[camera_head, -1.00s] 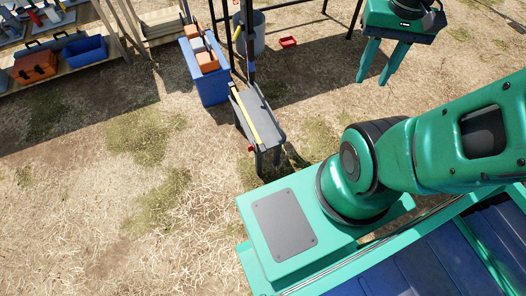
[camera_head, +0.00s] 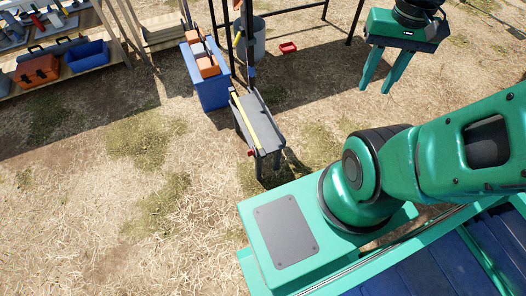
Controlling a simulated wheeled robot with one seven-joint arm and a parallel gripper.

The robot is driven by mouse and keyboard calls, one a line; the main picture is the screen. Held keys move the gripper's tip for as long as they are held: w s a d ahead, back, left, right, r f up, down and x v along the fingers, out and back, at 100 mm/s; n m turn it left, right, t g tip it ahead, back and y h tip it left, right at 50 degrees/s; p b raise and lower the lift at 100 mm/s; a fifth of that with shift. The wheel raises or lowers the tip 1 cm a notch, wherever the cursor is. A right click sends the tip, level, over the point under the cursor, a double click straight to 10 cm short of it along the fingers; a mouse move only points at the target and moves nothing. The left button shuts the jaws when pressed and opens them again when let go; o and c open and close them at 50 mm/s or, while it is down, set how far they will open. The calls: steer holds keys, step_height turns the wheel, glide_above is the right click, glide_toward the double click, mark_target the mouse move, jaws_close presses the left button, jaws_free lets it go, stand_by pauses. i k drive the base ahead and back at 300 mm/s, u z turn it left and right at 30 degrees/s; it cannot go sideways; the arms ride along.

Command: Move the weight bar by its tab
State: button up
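My gripper (camera_head: 374,90) hangs at the top right with its two teal fingers pointing down and apart. It is open, with nothing visible between the fingers. I cannot pick out the weight bar or its tab for certain. A long yellow bar (camera_head: 244,117) lies along the left edge of a narrow grey bench (camera_head: 262,122), to the left of my gripper and well apart from it. A small red part (camera_head: 251,153) sits at the bench's near left side. Whether these belong to the weight bar cannot be told.
A blue box (camera_head: 211,91) with orange blocks (camera_head: 207,67) stands beside the bench. Behind are a grey bucket (camera_head: 258,45), a red tray (camera_head: 288,48) and dark frame posts. A shelf at top left holds an orange toolbox (camera_head: 36,70) and blue bin (camera_head: 88,54). Dry grass at left is open.

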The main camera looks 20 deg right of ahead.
mark_target(262, 153)
steer(key=u, duration=0.05)
steer(key=k, duration=0.85)
steer(key=u, duration=0.5)
